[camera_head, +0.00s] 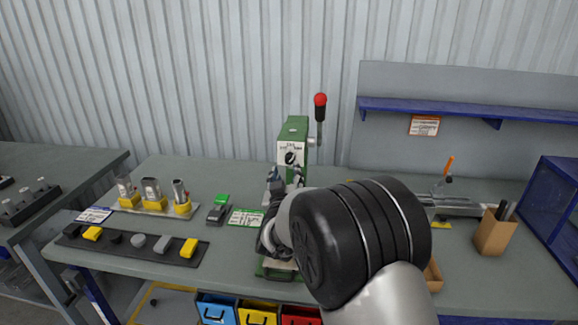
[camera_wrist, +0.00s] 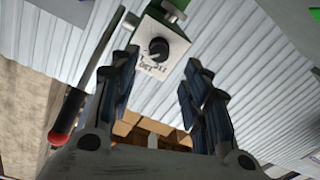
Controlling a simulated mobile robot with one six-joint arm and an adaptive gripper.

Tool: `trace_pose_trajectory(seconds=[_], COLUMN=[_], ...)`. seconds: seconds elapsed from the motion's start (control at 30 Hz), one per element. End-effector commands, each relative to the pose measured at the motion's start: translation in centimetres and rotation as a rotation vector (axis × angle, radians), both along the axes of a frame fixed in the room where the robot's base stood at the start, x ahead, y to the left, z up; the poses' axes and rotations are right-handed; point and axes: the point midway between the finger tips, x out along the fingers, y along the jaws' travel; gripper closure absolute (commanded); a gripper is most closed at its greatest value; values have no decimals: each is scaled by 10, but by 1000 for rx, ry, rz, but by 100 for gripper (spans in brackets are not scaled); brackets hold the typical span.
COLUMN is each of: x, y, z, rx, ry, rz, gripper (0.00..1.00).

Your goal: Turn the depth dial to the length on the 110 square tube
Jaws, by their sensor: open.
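The depth dial (camera_head: 291,157) is a black knob on a white plate on the front of a green press (camera_head: 296,124). In the wrist view the dial (camera_wrist: 159,49) lies ahead of the open fingers, with marks and lettering around it too small to read. My gripper (camera_wrist: 160,85) is open and empty, its fingertips short of the dial and apart from it. In the head view my own arm hides most of the gripper. Several metal tubes stand in yellow holders at the left, including one tube (camera_head: 151,188); I cannot tell which is the 110 square tube.
A lever with a red ball (camera_head: 320,100) rises beside the press, and also shows in the wrist view (camera_wrist: 57,137). A dark mat (camera_head: 125,243) with several small blocks lies at front left. A cardboard box (camera_head: 494,232) stands at the right.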

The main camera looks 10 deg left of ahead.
Motion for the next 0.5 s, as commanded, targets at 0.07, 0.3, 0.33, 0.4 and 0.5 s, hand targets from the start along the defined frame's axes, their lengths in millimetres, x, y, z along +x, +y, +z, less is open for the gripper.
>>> trace_pose_trajectory(seconds=[0.07, 0.3, 0.33, 0.4, 0.5], x=[19, 57, 60, 66, 71], y=[0, 1, 1, 1, 2], z=[-2, -1, -1, -1, 0], rx=[0, 1, 1, 0, 1], ry=[-2, -1, 0, 1, 0], rz=[-2, -1, -1, -1, 0], gripper=[57, 57, 57, 57, 57])
